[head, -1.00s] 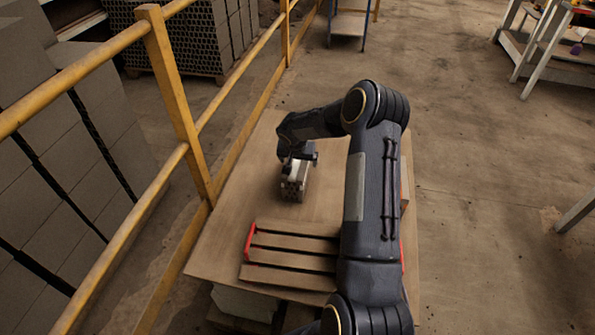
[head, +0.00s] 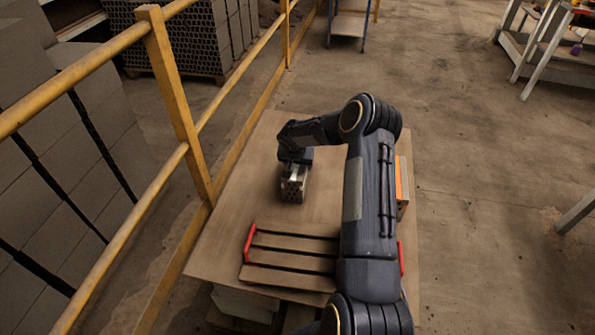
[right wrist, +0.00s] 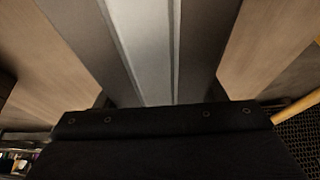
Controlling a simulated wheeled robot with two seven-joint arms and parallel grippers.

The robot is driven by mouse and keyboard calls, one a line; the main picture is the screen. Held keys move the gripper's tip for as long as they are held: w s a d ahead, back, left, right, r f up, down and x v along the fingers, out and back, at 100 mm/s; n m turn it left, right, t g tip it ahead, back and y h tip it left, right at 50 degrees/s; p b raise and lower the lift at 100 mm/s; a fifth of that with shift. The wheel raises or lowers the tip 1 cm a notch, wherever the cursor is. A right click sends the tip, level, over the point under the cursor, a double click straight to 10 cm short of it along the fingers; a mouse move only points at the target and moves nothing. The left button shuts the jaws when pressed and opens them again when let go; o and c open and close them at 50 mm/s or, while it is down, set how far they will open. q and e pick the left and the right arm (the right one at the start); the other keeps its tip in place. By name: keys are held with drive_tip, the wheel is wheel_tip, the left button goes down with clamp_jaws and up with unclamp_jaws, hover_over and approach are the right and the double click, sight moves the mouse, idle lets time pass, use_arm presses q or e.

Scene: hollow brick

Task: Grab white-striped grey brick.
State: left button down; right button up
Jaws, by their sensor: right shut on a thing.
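The white-striped grey brick (head: 293,191) stands on the wooden tabletop, its holed face toward me in the head view. My right gripper (head: 295,172) is over the top of it and shut on it. In the right wrist view the brick (right wrist: 146,45) fills the middle, grey with a broad white stripe, right in front of the dark gripper body. Its lower part is hidden there. I cannot tell whether the brick touches the table or is just clear of it. My left gripper is not in view.
A slatted pallet with red end pieces (head: 290,259) lies on the table's near part. My right arm partly hides an orange-marked brick (head: 400,188) at the table's right edge. A yellow railing (head: 180,100) runs along the left. The tabletop (head: 245,190) around the held brick is clear.

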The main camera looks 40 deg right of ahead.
drive_tip(key=c, duration=0.5)
drive_tip(key=shift+r, duration=0.1)
drive_tip(key=shift+r, duration=0.1)
